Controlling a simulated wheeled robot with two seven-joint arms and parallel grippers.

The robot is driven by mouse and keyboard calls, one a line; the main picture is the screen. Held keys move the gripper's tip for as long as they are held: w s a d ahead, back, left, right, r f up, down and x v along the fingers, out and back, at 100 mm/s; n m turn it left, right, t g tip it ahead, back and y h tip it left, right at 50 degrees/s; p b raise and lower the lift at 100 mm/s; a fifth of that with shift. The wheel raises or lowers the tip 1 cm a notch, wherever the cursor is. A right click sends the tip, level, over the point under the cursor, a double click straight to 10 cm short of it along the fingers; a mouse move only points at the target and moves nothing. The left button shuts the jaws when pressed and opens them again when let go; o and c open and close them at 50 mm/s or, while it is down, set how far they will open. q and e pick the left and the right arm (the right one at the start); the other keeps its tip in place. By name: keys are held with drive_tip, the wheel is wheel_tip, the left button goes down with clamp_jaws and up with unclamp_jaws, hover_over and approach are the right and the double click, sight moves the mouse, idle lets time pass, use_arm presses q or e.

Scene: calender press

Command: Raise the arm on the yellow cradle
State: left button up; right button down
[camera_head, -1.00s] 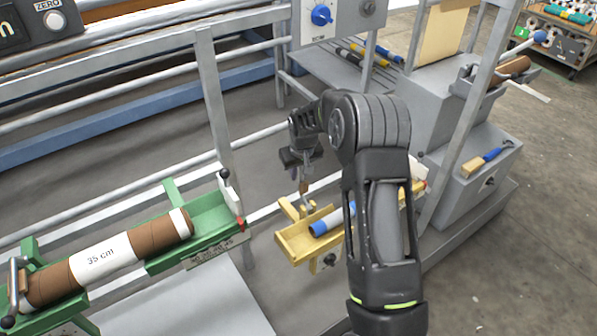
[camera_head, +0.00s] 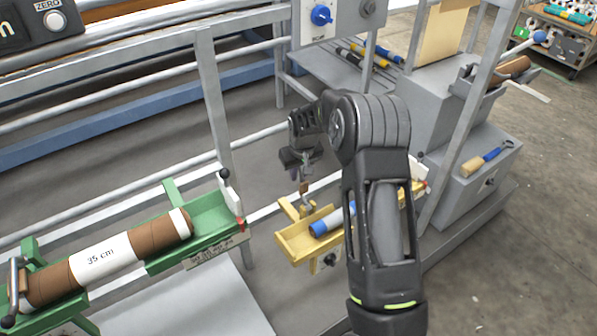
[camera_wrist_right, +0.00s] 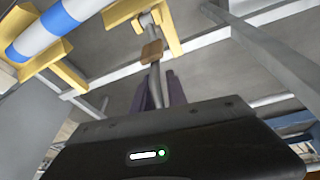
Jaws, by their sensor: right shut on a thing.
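The yellow cradle (camera_head: 292,243) stands right of the green trough in the head view and holds a white roll with blue bands (camera_head: 320,227). It also shows at the top left of the wrist view (camera_wrist_right: 62,48). Its arm is a thin grey metal bar (camera_wrist_right: 154,85) with a small brown block (camera_wrist_right: 152,52), standing up from the cradle's end bracket. My right gripper (camera_head: 301,176) is above the cradle's left part. Its dark purple fingers (camera_wrist_right: 158,92) are shut on the bar. My right forearm hides much of the cradle's right part. My left gripper is out of view.
A green trough (camera_head: 208,217) with a brown roll marked 35 cm (camera_head: 150,238) lies at left. A grey frame post (camera_head: 216,105) stands behind it. Open floor lies far right.

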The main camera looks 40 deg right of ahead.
drive_tip(key=shift+s+a+f, duration=0.15)
drive_tip(key=shift+s+f, duration=0.25)
drive_tip(key=shift+f, duration=0.1)
drive_tip(key=c, duration=1.6)
unclamp_jaws()
drive_tip(key=shift+w, duration=0.15)
drive_tip(key=shift+o, duration=1.2)
drive_tip(key=shift+r, duration=0.2)
drive_tip(key=shift+w, duration=0.1)
drive_tip(key=v, duration=0.7)
drive_tip(key=shift+r, duration=0.4)
